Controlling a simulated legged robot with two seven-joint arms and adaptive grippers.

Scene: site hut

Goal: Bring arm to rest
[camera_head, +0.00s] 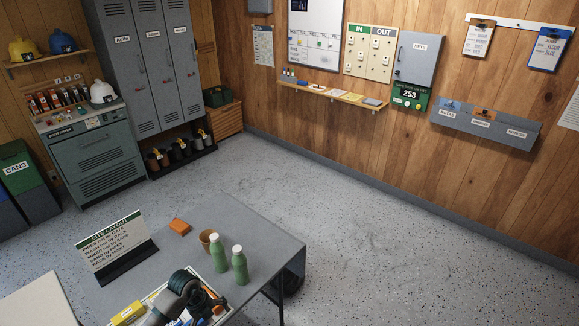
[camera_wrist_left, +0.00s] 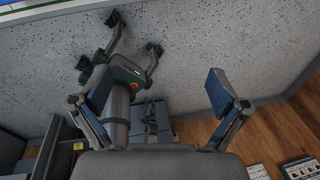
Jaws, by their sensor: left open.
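My left gripper (camera_wrist_left: 160,95) shows in the left wrist view, its two blue-padded fingers spread wide apart. No object sits between the pads. Beyond it are speckled grey floor and grey jointed parts with dark tips that overlap the left finger in the picture; I cannot tell whether they touch. I cannot make out my right gripper in either view.
In the head view a grey table (camera_head: 262,262) bears a site layout sign (camera_head: 112,243), an orange block (camera_head: 180,227), a brown cup (camera_head: 205,240), two green bottles (camera_head: 240,265) and a filled tray (camera_head: 226,317). The floor (camera_head: 400,250) right of it is clear. Cabinets (camera_head: 150,60) stand behind.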

